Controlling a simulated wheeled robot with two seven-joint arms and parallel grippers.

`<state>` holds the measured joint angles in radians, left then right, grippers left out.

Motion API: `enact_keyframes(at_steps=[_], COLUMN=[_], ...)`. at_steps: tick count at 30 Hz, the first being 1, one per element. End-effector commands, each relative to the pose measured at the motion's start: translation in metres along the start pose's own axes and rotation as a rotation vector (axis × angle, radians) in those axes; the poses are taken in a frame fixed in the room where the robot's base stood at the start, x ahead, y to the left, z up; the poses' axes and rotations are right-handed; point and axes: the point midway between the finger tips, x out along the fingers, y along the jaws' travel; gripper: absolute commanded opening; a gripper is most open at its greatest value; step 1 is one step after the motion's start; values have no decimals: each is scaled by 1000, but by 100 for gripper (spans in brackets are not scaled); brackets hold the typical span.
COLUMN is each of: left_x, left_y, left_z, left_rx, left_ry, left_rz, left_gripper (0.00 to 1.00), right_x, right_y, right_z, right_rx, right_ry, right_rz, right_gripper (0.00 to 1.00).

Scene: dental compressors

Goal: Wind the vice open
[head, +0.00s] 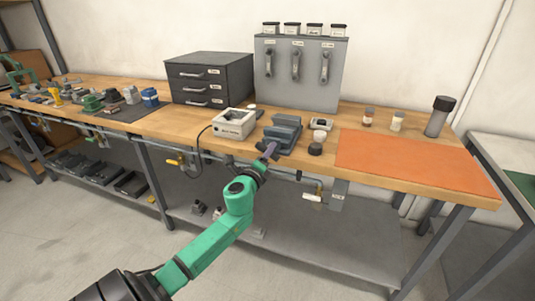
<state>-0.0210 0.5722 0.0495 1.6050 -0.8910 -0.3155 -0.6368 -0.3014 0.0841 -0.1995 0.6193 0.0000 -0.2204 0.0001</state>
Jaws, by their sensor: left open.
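A small blue-grey vice (287,122) sits near the front edge of the wooden workbench, right of a pale box-shaped device. My left gripper (270,149) reaches up from below to the front of the vice. It is open, at or just in front of the vice's front end. The vice's handle is hidden or too small to make out, and I cannot tell whether the gripper touches it. The gap between the vice jaws is too small to judge. My right gripper is not in view.
The pale device (235,123) stands close left of the vice. Small round containers (316,149) stand close right, then an orange mat (415,162) with clear room. A dark drawer cabinet (208,76) and a grey panel with levers (299,73) stand behind. Pipes and valves hang under the front edge.

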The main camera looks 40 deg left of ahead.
Motion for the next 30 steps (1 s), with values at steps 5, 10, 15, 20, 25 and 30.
enact_keyframes(at_steps=[5, 10, 15, 20, 25, 30], left_x=[0, 0, 0, 0, 0, 0], left_y=[0, 0, 0, 0, 0, 0], left_z=[0, 0, 0, 0, -1, -1], left_rx=[0, -1, -3, -23, -86, -196], left_ry=[1, 1, 1, 1, 1, 2], left_rz=[0, 0, 0, 0, 0, 0], left_gripper=[55, 1, 0, 0, 0, 0], right_x=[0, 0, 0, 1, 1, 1], right_y=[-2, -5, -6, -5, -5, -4], right_z=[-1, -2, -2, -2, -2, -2], right_rx=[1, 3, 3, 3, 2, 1], right_ry=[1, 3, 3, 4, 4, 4], right_rz=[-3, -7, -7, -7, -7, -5], right_gripper=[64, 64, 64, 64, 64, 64])
